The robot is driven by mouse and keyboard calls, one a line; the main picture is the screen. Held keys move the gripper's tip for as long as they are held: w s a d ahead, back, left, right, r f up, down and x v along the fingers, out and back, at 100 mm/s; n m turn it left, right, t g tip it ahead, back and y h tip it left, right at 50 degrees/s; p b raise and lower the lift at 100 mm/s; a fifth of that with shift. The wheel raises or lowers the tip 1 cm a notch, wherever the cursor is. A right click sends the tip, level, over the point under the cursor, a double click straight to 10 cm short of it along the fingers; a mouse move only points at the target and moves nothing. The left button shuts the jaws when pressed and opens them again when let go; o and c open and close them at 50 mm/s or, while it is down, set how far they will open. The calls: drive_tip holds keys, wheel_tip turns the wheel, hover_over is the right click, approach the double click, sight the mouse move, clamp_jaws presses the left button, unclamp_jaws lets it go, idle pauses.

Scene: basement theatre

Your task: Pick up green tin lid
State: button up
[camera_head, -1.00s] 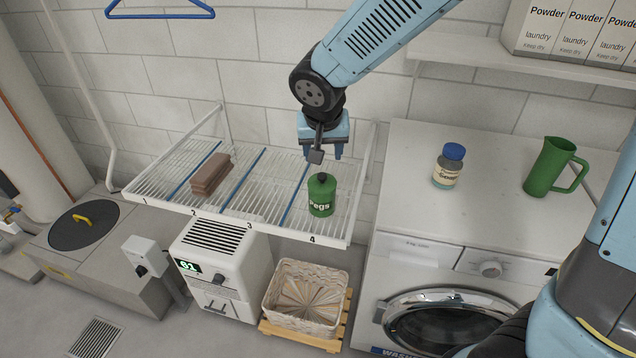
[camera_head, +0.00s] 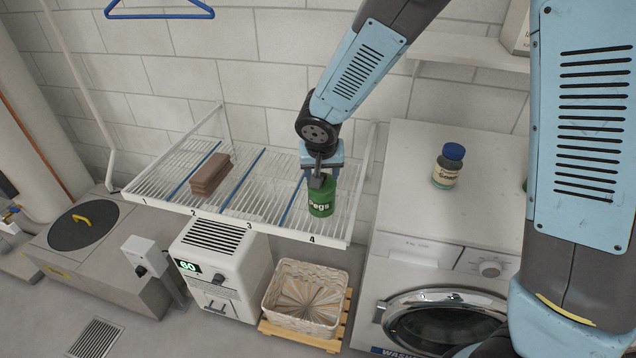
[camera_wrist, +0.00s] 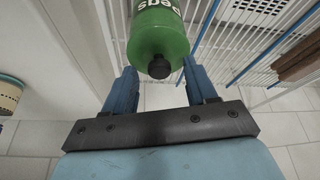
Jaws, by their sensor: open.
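The green tin (camera_head: 321,208), marked "Pegs", stands upright on the white wire rack (camera_head: 262,228) in section 4. In the wrist view, its green lid (camera_wrist: 140,53) with a round black knob (camera_wrist: 159,68) faces my gripper. My gripper (camera_head: 320,177) is directly above the tin and hides most of the lid in the head view. In the wrist view, my gripper (camera_wrist: 160,72) has its two blue fingers apart, one on each side of the knob. The fingers do not visibly touch the lid.
A brown stack of blocks (camera_head: 210,174) lies on the rack in section 2. A blue-capped bottle (camera_head: 448,166) stands on the washing machine (camera_head: 440,262) at right. A wicker basket (camera_head: 305,296) is below the rack. The rack's middle section is clear.

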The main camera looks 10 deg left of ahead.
drive_tip(key=shift+f, duration=0.1)
clamp_jaws()
idle(0.5)
